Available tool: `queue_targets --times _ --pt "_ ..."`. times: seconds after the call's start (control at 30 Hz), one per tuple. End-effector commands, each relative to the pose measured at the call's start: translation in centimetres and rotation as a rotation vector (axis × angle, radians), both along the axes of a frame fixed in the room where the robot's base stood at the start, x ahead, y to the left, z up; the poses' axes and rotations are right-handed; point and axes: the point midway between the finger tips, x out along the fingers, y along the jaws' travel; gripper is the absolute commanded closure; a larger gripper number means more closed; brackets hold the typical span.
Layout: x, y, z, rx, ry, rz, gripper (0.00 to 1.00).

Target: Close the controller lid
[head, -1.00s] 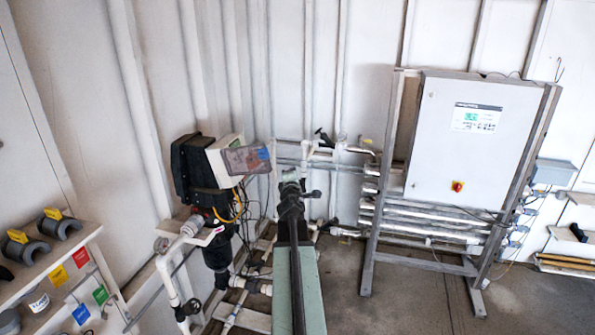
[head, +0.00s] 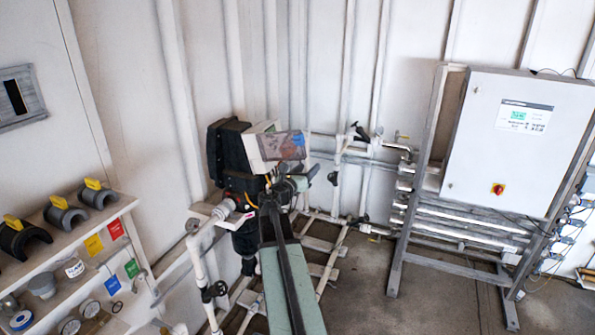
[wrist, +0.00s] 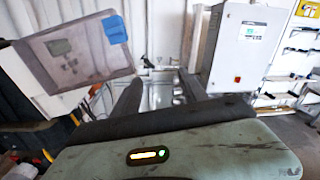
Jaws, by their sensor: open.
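The controller is a pale box (head: 261,128) on a black body at the middle left of the head view. Its lid (head: 280,147), a smoky see-through panel with a blue patch, stands swung out from the box. In the wrist view the lid (wrist: 70,58) fills the upper left, with the blue patch at its upper right corner. My gripper (head: 308,176) is just below and right of the lid in the head view. In the wrist view my gripper (wrist: 165,88) shows two dark fingers apart with nothing between them. The lid lies left of the left finger; I cannot tell if they touch.
A grey control cabinet (head: 522,142) on a metal frame stands to the right. Pipes and valves (head: 360,150) run along the wall behind my gripper. A shelf (head: 120,210) with pipe clamps and coloured tags is at the left. Floor (head: 350,290) is clear in front of the cabinet.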

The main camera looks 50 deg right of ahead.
Motion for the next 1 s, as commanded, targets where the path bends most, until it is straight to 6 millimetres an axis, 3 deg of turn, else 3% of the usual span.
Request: queue_targets --times 0.03,0.13,0.33,0.53,0.8,1.0 --pt "2.1 1.7 -0.8 -0.007 0.005 0.034 0.49" --pt "4.5 3.9 -1.2 -0.005 0.002 0.076 0.49" --pt "5.3 4.6 -1.1 -0.003 0.000 0.090 0.49" --pt "5.9 2.7 -1.1 -0.002 -0.001 0.090 0.49" --pt "7.3 -2.1 -1.1 -0.002 -0.003 0.089 0.49" --pt "7.5 -2.9 -1.1 -0.001 -0.002 0.091 0.49"
